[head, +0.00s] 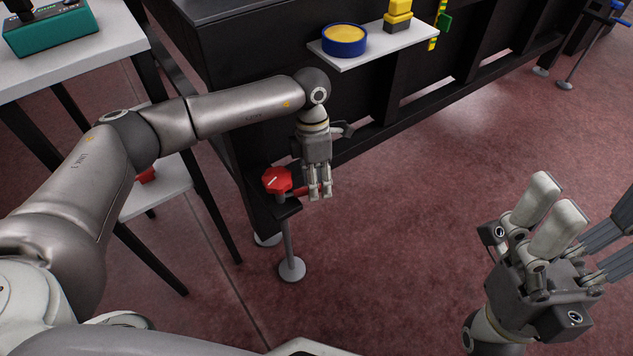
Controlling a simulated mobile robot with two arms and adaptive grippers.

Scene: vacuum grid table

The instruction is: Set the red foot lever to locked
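The red foot lever has a red faceted knob (277,180) with a small white mark on it. It stands at the near corner of the black table, on a thin grey post with a round foot. A red bar (311,189) shows partly behind my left gripper's fingers. My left gripper (320,192) points down just right of the knob, its thumb spread out to the right. I cannot tell whether the fingers touch the bar. My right gripper (552,212) is at the lower right, fingers up, empty and away from the lever.
The black table (218,60) stands behind the lever. A white shelf (372,52) on its side bears a blue round dish (344,40) with yellow inside and a yellow block (398,14). A white side table (75,60) with a green box (50,30) stands left.

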